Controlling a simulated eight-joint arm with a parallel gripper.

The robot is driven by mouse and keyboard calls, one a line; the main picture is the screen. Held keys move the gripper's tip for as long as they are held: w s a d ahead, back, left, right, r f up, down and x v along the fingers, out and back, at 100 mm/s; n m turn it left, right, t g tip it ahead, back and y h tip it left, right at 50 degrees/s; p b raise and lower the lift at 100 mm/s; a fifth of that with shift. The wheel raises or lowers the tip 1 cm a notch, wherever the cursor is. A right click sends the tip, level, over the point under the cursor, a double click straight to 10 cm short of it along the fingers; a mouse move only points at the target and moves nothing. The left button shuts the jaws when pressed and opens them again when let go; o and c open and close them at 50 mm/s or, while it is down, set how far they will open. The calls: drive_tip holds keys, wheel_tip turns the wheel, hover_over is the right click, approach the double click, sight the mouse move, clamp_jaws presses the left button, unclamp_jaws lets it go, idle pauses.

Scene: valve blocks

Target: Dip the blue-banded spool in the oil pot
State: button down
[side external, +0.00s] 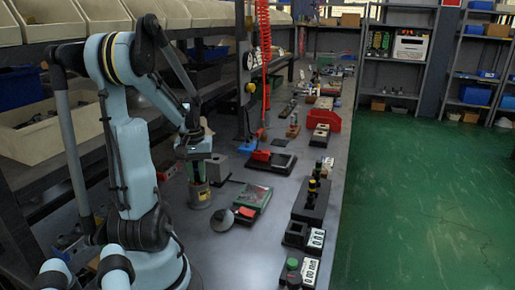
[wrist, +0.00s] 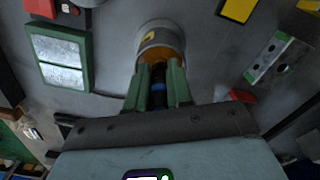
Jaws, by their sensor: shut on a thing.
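The oil pot (side external: 199,195) is a grey cylinder standing on the bench below my gripper. In the wrist view the pot (wrist: 159,34) has a yellow label and an amber inside. My gripper (side external: 197,178) points down just over the pot's mouth. Its green fingers (wrist: 158,88) are shut on the blue-banded spool (wrist: 158,88), a dark rod with a blue ring. The spool's lower end is in line with the pot's opening; I cannot tell how far inside it reaches. In the side view the spool is hidden by the fingers and pot.
A black rack (side external: 311,205) holding upright spools is further right. Bare bench lies around the front.

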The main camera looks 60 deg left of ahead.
sight(195, 161)
drive_tip(key=shift+r, duration=3.2)
drive_tip(key=shift+r, duration=1.5)
